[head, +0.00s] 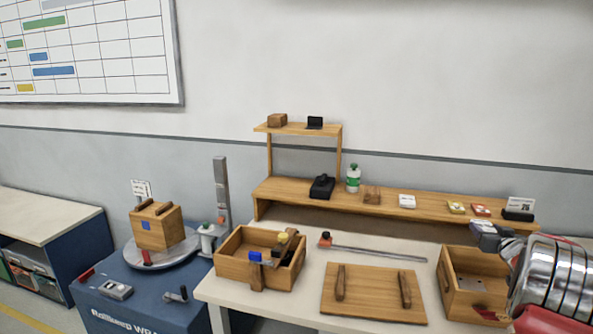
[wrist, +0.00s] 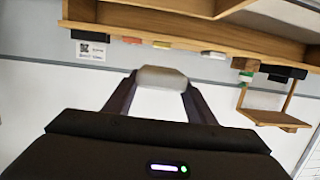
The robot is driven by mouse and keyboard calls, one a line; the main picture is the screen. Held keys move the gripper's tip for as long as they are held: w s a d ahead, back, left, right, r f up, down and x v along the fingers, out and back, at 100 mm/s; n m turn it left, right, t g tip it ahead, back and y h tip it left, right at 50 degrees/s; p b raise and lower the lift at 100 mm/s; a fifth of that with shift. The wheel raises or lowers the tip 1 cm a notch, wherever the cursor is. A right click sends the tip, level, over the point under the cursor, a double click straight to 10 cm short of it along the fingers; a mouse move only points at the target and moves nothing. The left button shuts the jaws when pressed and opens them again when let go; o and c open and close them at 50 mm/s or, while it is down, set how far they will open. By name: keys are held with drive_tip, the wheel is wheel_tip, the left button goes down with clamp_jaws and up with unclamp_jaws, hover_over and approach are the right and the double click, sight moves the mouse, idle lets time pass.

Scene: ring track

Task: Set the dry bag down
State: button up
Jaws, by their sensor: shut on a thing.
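My gripper (wrist: 160,84) is shut on a small pale, off-white packet, taken to be the dry bag (wrist: 162,76), which sits between the two fingertips in the wrist view. In the head view my gripper (head: 490,234) is at the right, above the back of the right wooden crate (head: 448,290) and partly covered by my arm. The bag cannot be made out clearly there. A wooden lid with two upright handles (head: 373,300) lies on the table left of the crate.
A left wooden box (head: 232,272) holds blue and yellow items. A long rod (head: 375,252) with a red end lies behind the lid. A raised shelf (head: 290,192) carries a bottle (head: 353,178) and several small things. A blue cart (head: 150,305) bears a turntable with a wooden box.

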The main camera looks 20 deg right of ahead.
drive_tip(key=w+a+f+y, duration=0.1)
drive_tip(key=w+a+f, duration=0.1)
drive_tip(key=a, duration=0.7)
drive_tip(key=w+a+f+n, duration=0.1)
drive_tip(key=w+a+f, duration=0.15)
drive_tip(key=a, duration=0.75)
drive_tip(key=w+a+f+y, duration=0.1)
drive_tip(key=a+f, duration=0.2)
drive_tip(key=a, duration=0.6)
drive_tip(key=s+a+n+t+y, duration=0.1)
drive_tip(key=a+n+y, duration=0.1)
drive_tip(key=a, duration=1.5)
drive_tip(key=s+a+f+n+y, duration=0.1)
drive_tip(key=s+a+n+y, duration=0.1)
drive_tip(key=a, duration=1.6)
drive_tip(key=shift+a+f+n+t+y, duration=0.2)
drive_tip(key=shift+n+t+y, duration=0.15)
drive_tip(key=shift+y, duration=0.35)
